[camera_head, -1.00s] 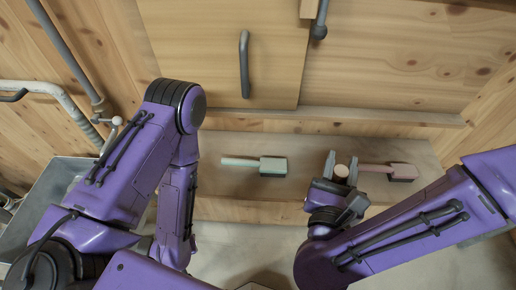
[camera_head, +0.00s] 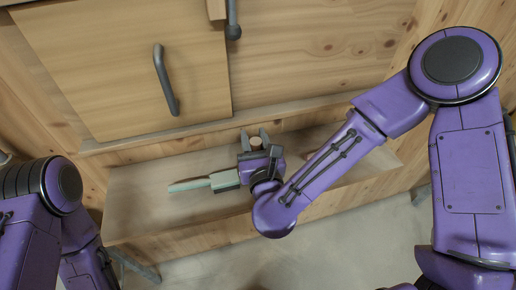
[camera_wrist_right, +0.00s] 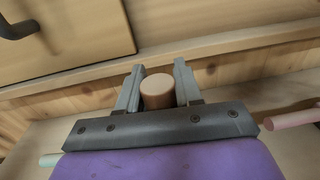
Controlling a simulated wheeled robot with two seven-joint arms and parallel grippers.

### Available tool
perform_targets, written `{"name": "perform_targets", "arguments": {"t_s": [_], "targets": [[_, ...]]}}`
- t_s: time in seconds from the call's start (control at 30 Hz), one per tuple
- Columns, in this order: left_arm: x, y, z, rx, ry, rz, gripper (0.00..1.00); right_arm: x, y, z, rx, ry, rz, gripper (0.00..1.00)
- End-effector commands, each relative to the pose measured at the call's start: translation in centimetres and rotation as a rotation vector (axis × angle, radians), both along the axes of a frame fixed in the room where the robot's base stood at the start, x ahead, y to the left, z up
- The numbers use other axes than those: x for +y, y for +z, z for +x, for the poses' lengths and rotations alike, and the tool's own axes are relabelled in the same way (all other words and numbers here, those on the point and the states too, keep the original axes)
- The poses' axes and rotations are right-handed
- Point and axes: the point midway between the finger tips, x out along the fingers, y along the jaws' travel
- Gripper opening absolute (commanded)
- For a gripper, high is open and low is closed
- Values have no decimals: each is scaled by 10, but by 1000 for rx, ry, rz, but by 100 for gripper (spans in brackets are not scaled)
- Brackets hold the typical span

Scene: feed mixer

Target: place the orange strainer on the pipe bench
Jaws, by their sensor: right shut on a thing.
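My right gripper (camera_head: 254,137) is shut on a round, tan-orange piece (camera_head: 256,142), above the wooden ledge below the cabinet. In the right wrist view the piece (camera_wrist_right: 158,91) stands between the two grey fingers (camera_wrist_right: 158,85) and shows a flat round end. Its lower part is hidden by the gripper, so I cannot tell if it belongs to the orange strainer. No other orange strainer shows. I cannot make out the pipe bench. My left gripper is not in view; only part of my left arm shows at the left edge.
A pale green brush-like tool (camera_head: 205,183) lies on the wooden ledge (camera_head: 140,212), just left of my right gripper. A pink handle (camera_wrist_right: 293,118) shows in the right wrist view. A cabinet door (camera_head: 120,70) with a dark handle (camera_head: 165,80) is behind. Bare floor lies in front.

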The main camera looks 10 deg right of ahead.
Motion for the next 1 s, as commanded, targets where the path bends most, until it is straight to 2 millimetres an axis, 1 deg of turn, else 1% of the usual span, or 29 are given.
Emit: {"name": "perform_targets", "arguments": {"t_s": [0.03,0.13,0.33,0.4,0.5,0.77,0.9,0.93,0.97,1.0], "targets": [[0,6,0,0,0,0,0,-4,-9,7,5,0,-6,0],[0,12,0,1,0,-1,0,-10,-27,19,3,1,-4,0],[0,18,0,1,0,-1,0,-18,-48,35,2,1,-3,0],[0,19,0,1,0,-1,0,-18,-64,36,4,5,-5,0],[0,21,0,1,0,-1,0,-18,-78,35,3,3,-3,0],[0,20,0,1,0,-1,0,-18,-81,36,0,2,0,0],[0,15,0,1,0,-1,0,-18,-86,36,0,2,0,0],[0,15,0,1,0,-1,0,-18,-85,35,1,2,0,38],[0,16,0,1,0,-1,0,-18,-84,35,1,2,-1,48],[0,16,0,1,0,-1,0,-18,-84,35,1,2,-1,60]]}}
